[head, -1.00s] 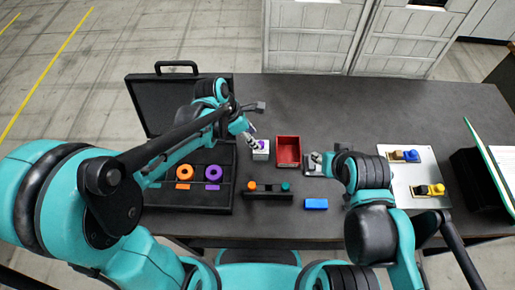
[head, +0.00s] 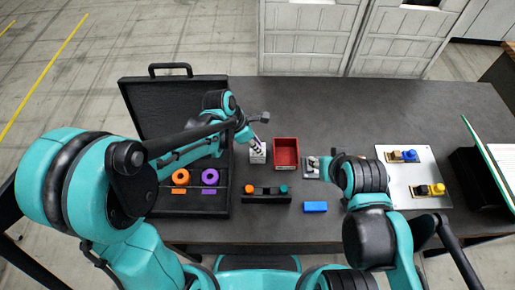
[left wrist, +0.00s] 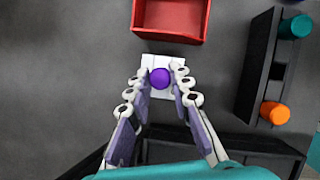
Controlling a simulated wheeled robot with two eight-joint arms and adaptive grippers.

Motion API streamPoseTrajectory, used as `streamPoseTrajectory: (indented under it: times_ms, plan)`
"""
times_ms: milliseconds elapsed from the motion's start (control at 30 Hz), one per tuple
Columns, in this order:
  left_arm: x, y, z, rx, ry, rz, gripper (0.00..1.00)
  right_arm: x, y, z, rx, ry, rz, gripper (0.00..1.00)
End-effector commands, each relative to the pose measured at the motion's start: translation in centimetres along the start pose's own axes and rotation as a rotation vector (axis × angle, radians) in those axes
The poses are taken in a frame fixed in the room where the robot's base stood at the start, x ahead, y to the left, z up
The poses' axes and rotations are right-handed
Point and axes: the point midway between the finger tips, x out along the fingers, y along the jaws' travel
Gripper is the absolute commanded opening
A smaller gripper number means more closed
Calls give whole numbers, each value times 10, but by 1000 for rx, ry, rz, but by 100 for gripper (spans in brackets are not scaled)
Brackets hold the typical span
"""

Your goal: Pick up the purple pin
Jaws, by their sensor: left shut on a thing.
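The purple pin (left wrist: 160,77) shows as a round purple top over a white block (left wrist: 151,62) in the left wrist view. In the head view the white block (head: 257,156) stands left of the red bin, and my fingers largely hide the pin. My left gripper (head: 257,147) reaches down at the block. In the left wrist view its fingertips (left wrist: 160,81) lie on both sides of the pin, shut on it. Whether the pin is still seated in the block cannot be told. My right arm is at the right; its gripper is mostly hidden behind its own links.
The red bin (head: 286,140) stands just right of the block. A dark rack (head: 266,197) with orange and teal pins and a blue block (head: 315,207) lie nearer. An open black case (head: 180,208) is at left, a pale plate (head: 396,180) at right. The table's back is clear.

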Motion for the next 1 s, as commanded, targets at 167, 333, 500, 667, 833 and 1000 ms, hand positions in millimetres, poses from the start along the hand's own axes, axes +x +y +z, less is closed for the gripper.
streamPoseTrajectory:
  times_ms: [167, 333, 500, 667, 833, 1000]
  plan:
    - [-2, 0, 1, 0, 0, 0, 0, -2, 0, -1, 0, 0, 0, 40]
    - [-16, 0, 6, 0, 0, 0, 0, -11, 0, -8, 0, 0, 0, 40]
    - [-40, 0, 16, 0, 0, 0, 0, -27, 0, -19, 0, 0, 0, 40]
    - [-48, -20, 39, 6, 0, -3, 0, -37, 0, -27, 0, 0, 0, 40]
    - [-59, -46, 68, 6, 1, -2, 0, -51, 0, -36, 0, 0, 0, 40]
    - [-68, -69, 94, 5, 0, -2, 0, -62, 0, -44, 0, 0, 0, 40]
